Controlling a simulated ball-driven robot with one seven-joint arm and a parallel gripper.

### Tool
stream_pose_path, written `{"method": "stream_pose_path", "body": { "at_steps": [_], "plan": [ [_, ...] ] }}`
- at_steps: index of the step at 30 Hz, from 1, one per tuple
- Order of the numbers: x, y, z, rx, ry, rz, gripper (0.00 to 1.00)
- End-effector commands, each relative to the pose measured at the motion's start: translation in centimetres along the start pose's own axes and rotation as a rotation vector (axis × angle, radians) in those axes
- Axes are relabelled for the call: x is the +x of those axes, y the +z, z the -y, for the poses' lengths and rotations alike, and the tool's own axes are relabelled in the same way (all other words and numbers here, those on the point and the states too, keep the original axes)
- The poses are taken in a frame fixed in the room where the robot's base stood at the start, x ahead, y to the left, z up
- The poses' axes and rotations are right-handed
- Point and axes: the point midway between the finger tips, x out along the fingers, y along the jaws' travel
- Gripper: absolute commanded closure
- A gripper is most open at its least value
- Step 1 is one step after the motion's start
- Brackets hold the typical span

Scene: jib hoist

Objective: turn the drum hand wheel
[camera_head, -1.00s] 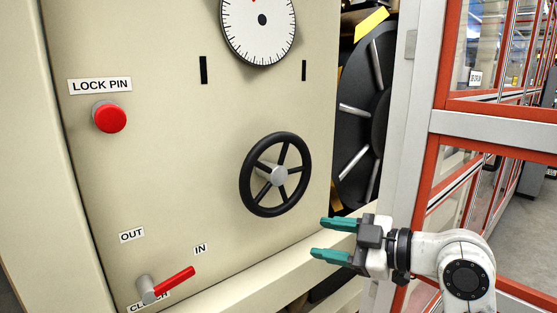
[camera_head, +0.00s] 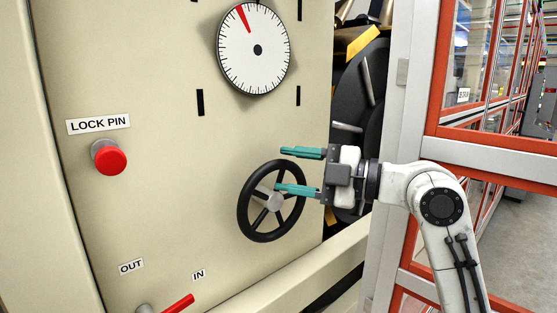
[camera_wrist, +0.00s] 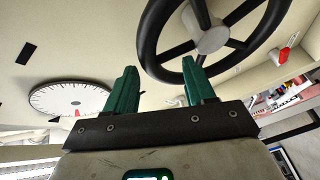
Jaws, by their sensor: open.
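The drum hand wheel (camera_head: 246,225) is a black spoked wheel with a grey hub on the cream panel. My gripper (camera_head: 292,171) is open, its two teal fingers pointing left, at the wheel's upper right in the head view. The lower finger overlaps the wheel in the picture, and the upper finger lies above the rim. In the wrist view the wheel (camera_wrist: 148,45) is beyond the fingers (camera_wrist: 160,85), its rim close to the right fingertip. Nothing shows between the fingers. I cannot tell whether a finger touches the rim.
A white dial (camera_head: 256,70) with a red pointer is above the wheel. A red lock pin knob (camera_head: 110,160) and a red clutch lever (camera_head: 178,305) are to the left. A grey and red framed enclosure (camera_head: 415,90) stands at the right, behind my arm.

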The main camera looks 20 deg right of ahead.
Motion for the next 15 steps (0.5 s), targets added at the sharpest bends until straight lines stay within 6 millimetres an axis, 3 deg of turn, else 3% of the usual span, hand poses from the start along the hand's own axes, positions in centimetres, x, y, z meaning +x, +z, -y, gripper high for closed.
{"method": "stream_pose_path", "body": {
  "at_steps": [6,15],
  "plan": [
    [2.4,-0.1,-0.1,0.000,0.000,-0.001,0.46],
    [2.9,0.0,0.0,-0.001,0.000,0.000,0.46]
  ]
}}
